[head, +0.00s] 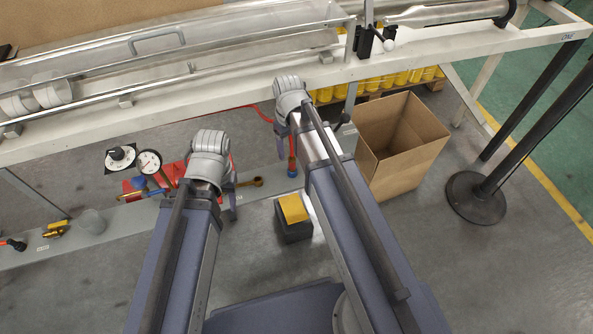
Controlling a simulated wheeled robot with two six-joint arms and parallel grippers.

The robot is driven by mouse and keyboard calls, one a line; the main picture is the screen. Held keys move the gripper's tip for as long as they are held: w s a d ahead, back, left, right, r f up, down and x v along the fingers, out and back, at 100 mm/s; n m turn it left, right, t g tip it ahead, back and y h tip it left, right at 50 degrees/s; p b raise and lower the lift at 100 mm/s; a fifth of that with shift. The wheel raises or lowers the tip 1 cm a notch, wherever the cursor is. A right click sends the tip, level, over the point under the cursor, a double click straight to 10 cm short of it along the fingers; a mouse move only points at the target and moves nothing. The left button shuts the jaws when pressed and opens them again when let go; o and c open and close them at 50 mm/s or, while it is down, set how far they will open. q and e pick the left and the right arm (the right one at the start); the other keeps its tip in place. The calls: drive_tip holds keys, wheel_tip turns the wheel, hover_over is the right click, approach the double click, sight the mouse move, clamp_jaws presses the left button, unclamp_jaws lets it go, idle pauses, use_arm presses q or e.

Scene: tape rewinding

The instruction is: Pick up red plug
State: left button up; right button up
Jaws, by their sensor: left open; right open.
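A red piece (292,145) with a blue lower end stands upright beside my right arm, with a red hose near its top. A small red-tipped black piece (15,243) lies at the far left end of the grey shelf. I cannot tell for certain which is the red plug. My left gripper (229,200) is open, right of the pressure gauge and above the shelf, partly hidden by its wrist. My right gripper (283,128) is open near the table's front edge, close to the upright red piece and mostly hidden by its wrist. No object shows in either gripper.
The white table frame (200,100) runs across behind my grippers. An open cardboard box (398,150) and a black post (476,196) stand at right.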

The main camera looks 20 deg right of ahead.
sight(292, 159)
drive_tip(key=shift+w+d+f, duration=0.45)
drive_tip(key=shift+d, duration=0.15)
wheel_tip(292, 159, down, 3)
drive_tip(key=b, duration=0.3)
drive_tip(key=shift+r, duration=0.1)
drive_tip(key=f+b, duration=0.5)
drive_tip(key=shift+w+a, duration=0.15)
drive_tip(key=shift+w, duration=0.2)
use_arm(q)
wheel_tip(292, 159, down, 9)
drive_tip(key=shift+d, duration=0.15)
drive_tip(key=shift+r, duration=0.15)
use_arm(e)
drive_tip(key=shift+c, duration=0.2)
clamp_jaws()
